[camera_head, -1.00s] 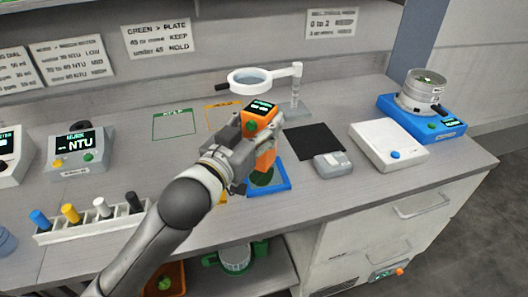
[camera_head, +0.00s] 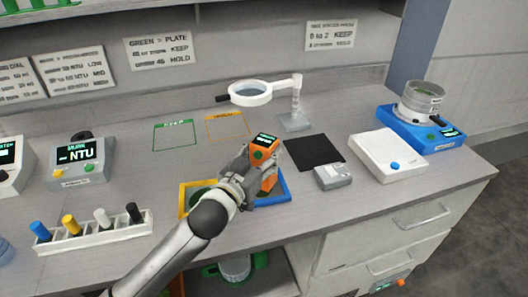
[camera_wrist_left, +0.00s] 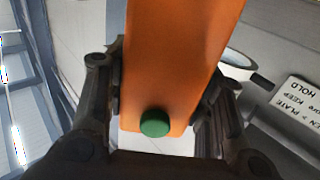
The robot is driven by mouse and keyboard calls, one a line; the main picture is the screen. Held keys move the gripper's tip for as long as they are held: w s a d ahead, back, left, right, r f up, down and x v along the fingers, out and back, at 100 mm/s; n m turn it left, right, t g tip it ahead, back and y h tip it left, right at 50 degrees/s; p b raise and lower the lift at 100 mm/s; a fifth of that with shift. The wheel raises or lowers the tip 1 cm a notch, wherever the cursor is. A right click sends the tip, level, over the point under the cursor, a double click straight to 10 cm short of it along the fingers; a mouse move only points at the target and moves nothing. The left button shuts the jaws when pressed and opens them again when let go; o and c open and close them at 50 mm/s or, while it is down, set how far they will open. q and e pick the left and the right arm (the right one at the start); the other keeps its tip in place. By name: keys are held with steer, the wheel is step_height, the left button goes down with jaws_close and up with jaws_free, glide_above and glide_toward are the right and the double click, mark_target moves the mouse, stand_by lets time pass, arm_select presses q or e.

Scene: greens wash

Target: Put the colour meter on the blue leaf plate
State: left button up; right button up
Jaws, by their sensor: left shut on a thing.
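The colour meter (camera_head: 265,148) is an orange block with a dark lit screen and a green button. My left gripper (camera_head: 254,178) is shut on it and holds it upright over the blue leaf plate (camera_head: 285,190). In the left wrist view the orange body of the meter (camera_wrist_left: 180,70) stands between both fingers. The blue plate shows only as a rim around the gripper; its middle is hidden, so I cannot tell whether the meter touches it. A yellow plate (camera_head: 184,200) with a green leaf lies just left of the blue one. My right gripper is not in view.
A magnifier on a stand (camera_head: 250,93) is behind. A black mat (camera_head: 314,152), a small grey device (camera_head: 333,176) and a white scale (camera_head: 388,155) lie to the right. A marker rack (camera_head: 92,230) and NTU meter (camera_head: 82,160) are on the left.

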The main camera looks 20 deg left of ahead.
arm_select(q)
steer(key=shift+f, duration=0.1)
steer(key=o, duration=0.9)
steer(key=shift+o, duration=0.8)
steer(key=shift+s, duration=0.2)
steer(key=s+a+b, duration=0.2)
steer(key=s, duration=0.9)
steer(key=shift+s+a, duration=0.15)
